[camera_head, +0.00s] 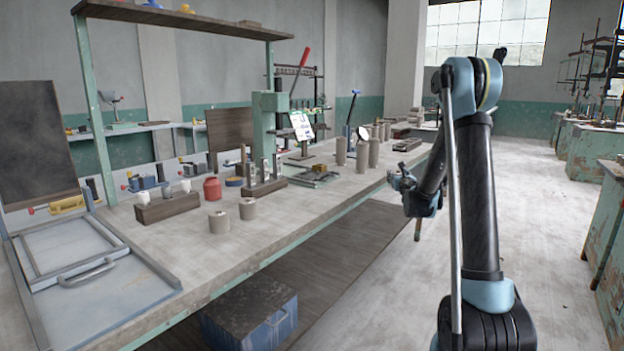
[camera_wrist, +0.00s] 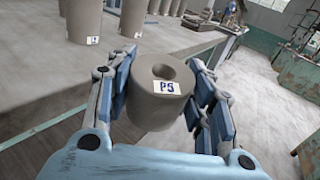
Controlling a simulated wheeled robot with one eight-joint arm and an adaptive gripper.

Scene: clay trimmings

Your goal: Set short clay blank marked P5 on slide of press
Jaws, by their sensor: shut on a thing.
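The short clay blank marked P5 (camera_wrist: 150,108) is a grey-brown cylinder with a hole in its top and a white label. In the wrist view, my gripper (camera_wrist: 162,78) is shut on it, with blue pads on both sides. In the head view, my gripper (camera_head: 400,180) is off the right edge of the bench, and I cannot make out the blank there. The green press (camera_head: 266,125) stands mid-bench, left of my gripper. A low metal and brass-coloured fixture (camera_head: 318,177) lies by its foot; I cannot tell for sure whether this is its slide.
Several taller clay cylinders (camera_head: 362,154) stand between the press and my gripper; a labelled one shows in the wrist view (camera_wrist: 84,22). Two short cylinders (camera_head: 219,222) stand near the bench's front edge. A red jar (camera_head: 212,189) and wooden blocks are left of the press. The aisle floor (camera_head: 540,200) is clear.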

